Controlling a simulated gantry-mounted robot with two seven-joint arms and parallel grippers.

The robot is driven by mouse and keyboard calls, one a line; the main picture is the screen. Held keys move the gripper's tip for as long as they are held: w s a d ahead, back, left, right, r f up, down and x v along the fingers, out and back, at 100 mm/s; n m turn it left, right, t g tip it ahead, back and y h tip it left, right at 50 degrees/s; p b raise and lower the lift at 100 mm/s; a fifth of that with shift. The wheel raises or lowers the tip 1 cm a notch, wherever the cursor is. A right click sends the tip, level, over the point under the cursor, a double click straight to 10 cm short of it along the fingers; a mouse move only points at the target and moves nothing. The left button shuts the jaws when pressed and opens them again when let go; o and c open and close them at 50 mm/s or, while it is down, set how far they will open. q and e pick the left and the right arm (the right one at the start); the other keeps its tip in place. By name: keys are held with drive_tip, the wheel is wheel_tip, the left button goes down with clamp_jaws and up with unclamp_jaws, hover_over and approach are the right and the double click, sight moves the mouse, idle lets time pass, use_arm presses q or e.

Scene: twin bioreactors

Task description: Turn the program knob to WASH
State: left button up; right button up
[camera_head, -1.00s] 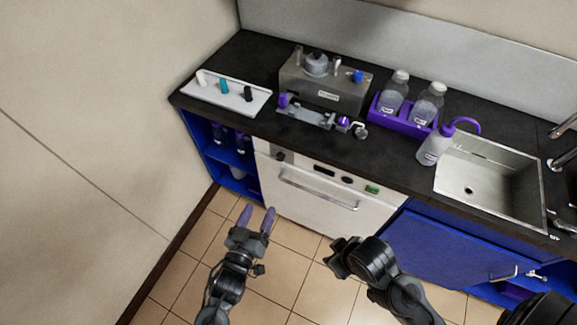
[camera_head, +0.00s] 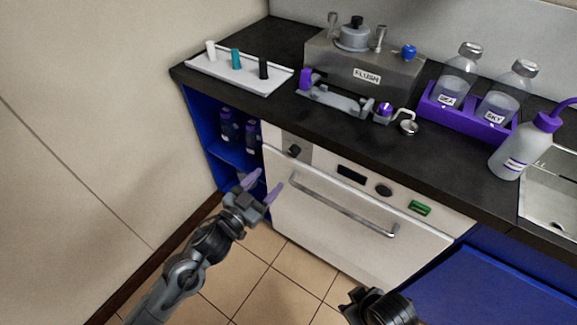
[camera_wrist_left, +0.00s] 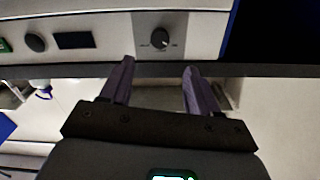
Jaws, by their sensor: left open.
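The program knob appears to be the dark round knob (camera_head: 294,151) at the left end of the white washer's front panel (camera_head: 320,165). In the left wrist view the knob (camera_wrist_left: 160,38) is black with a pale pointer mark, and its small labels are too small to read. My left gripper (camera_head: 263,185) is open and empty, below and left of the knob in the head view. In the left wrist view its two purple fingers (camera_wrist_left: 157,68) point toward the panel, spread to either side below the knob, not touching it. My right gripper (camera_head: 362,303) is dark and partly cut off at the bottom edge.
The panel also has a display (camera_head: 351,174), another round dial (camera_head: 384,191) and a green button (camera_head: 419,208). A door handle bar (camera_head: 340,207) sticks out below them. A blue open shelf (camera_head: 228,150) with bottles stands left. The black counter (camera_head: 350,125) overhangs above.

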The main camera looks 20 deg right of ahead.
sight(292, 153)
use_arm(q)
drive_tip(key=b+x, duration=0.4)
drive_tip(key=x, duration=0.5)
drive_tip(key=shift+d, duration=0.15)
drive_tip(key=shift+b+x, duration=0.5)
drive_tip(key=shift+x, duration=0.35)
drive_tip(key=c, duration=1)
